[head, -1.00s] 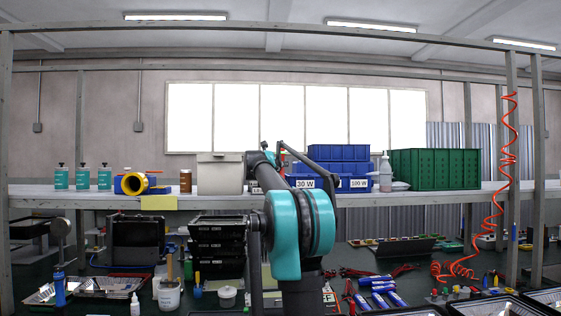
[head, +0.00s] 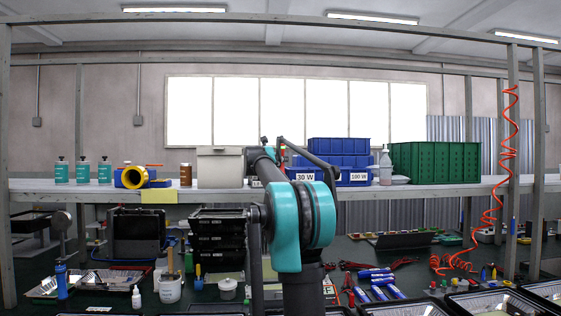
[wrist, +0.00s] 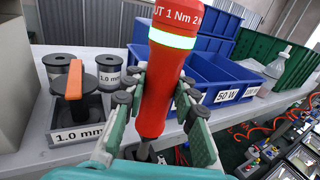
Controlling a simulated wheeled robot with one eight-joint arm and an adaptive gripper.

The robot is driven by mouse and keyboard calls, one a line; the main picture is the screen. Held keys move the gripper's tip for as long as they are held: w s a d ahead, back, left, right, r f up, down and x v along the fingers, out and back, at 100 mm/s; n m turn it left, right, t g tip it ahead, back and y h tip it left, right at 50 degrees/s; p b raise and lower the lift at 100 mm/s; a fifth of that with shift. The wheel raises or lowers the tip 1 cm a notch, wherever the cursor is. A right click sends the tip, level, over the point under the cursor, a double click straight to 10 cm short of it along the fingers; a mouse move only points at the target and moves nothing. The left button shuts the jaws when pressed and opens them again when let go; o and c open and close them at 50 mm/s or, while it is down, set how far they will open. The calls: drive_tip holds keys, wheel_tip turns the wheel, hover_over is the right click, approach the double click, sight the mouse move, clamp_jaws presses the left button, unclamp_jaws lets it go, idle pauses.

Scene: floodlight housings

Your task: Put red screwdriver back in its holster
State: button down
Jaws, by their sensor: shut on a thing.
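The red screwdriver (wrist: 158,88) stands upright, slightly tilted, in my gripper (wrist: 157,104) in the wrist view. It has a pale glowing ring and white lettering near its top. My gripper is shut on its red body, with fingers on both sides. Its lower end is partly hidden by the gripper. In the head view a small red patch (head: 282,156), likely the screwdriver, shows behind my arm near shelf height; the gripper there is mostly hidden. I cannot make out the holster in either view.
Blue bins (wrist: 222,78) labelled in watts stand behind the screwdriver on the shelf (head: 420,190). A spool holder (wrist: 75,128) marked 1.0 mm is at left in the wrist view. A green crate (head: 434,163) is farther right. Several blue-handled tools (head: 378,285) and housings crowd the bench below.

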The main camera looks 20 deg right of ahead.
drive_tip(key=shift+f, duration=3.6)
idle(0.4)
drive_tip(key=c, duration=1.1)
unclamp_jaws()
drive_tip(key=shift+c, duration=0.2)
drive_tip(key=v, duration=1.2)
